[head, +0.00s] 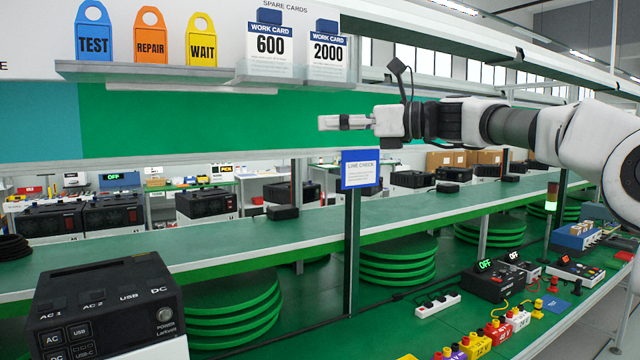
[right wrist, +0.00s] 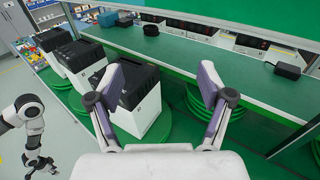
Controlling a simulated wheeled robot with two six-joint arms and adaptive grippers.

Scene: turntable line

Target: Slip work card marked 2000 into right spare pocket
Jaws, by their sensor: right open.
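The work card marked 2000 (head: 327,58) is white with a blue header. It stands upright at the right end of the card shelf, apparently in the right clear spare pocket, beside the work card marked 600 (head: 270,50). My right gripper (head: 322,123) is below the 2000 card, side-on and apart from it. In the right wrist view its two fingers (right wrist: 162,85) are spread with nothing between them. My left gripper (right wrist: 38,162) hangs at the lower left of that view, too small to read. The pocket's lower edge is hard to make out.
TEST (head: 94,45), REPAIR (head: 150,48) and WAIT (head: 201,50) tags stand left on the shelf (head: 150,72). A LIVE CHECK sign (head: 361,170) stands below my right gripper. A black power station (head: 105,300) is at front left. A green bench (head: 330,215) runs across.

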